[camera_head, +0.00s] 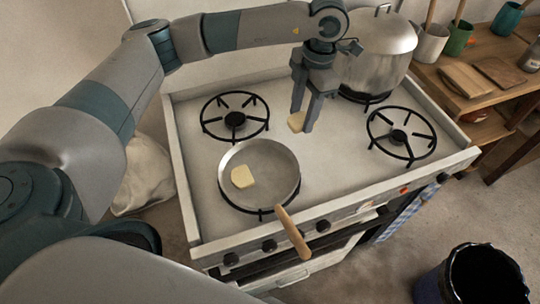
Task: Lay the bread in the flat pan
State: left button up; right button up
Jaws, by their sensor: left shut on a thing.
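The flat pan (273,166) is a shallow grey pan with a wooden handle, on the front left burner of the stove. A pale yellow slice of bread (242,176) lies inside it, left of the middle. My left gripper (303,122) is above the stove, up and to the right of the pan, pointing down. It is shut on a second pale piece of bread (296,122), partly hidden by the fingers. My right gripper is not in view.
A large metal pot (378,55) stands on the back right burner, close behind my left gripper. The back left burner (235,119) and front right burner (399,137) are empty. A wooden side table with cups and boards (465,80) is at right.

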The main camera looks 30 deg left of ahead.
aim_at(295, 125)
pick_arm(q)
jog(key=shift+w+r, duration=0.1)
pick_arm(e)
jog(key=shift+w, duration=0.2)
